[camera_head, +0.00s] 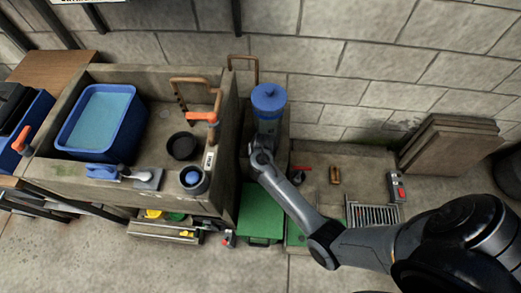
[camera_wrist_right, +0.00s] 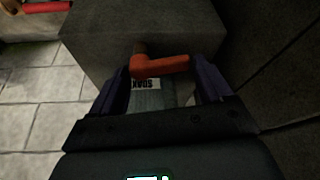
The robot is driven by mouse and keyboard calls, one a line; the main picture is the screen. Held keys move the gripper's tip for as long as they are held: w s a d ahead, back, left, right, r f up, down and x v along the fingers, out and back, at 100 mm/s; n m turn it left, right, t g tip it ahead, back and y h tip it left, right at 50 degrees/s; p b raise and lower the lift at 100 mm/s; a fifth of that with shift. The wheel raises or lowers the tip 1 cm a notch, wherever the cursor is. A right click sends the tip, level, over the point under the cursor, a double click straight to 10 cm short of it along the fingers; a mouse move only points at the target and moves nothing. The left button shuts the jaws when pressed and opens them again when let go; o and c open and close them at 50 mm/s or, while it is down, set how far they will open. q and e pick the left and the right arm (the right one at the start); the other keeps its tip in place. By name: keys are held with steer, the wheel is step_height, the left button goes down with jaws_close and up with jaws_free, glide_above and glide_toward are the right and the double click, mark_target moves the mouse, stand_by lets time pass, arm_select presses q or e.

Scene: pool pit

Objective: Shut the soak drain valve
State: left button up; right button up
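In the right wrist view an orange-red lever handle (camera_wrist_right: 160,66) lies crosswise, with a stem at its left end. Behind it is a white label (camera_wrist_right: 146,84) with letters that look like SOAK, seen upside down, in front of a grey block (camera_wrist_right: 130,28). My right gripper (camera_wrist_right: 162,88) is open, its dark blue fingers on either side of the handle. I cannot tell whether a finger touches it. In the head view my right arm reaches in from the right to the middle, but its fingers and this valve cannot be made out. My left gripper is not in view.
A concrete sink (camera_head: 232,100) with a blue water-filled tub (camera_head: 70,145) stands at left. An orange lever (camera_head: 203,117) shows on its pipework, another (camera_head: 22,138) at far left. Floor in front is open.

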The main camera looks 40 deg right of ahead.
steer(key=c, duration=0.6)
steer(key=shift+o, duration=0.2)
steer(key=m+p, duration=0.1)
steer(key=p, duration=0.2)
steer(key=shift+w+r, duration=0.1)
steer(key=shift+r, duration=0.25)
steer(key=shift+w+f+m+g+h+p, duration=0.2)
steer(key=shift+m+g+h+p, duration=0.15)
steer(key=shift+m, duration=0.45)
steer(key=shift+d+f, duration=0.1)
steer(key=shift+f, duration=0.05)
steer(key=o, duration=1)
steer(key=shift+o, duration=0.2)
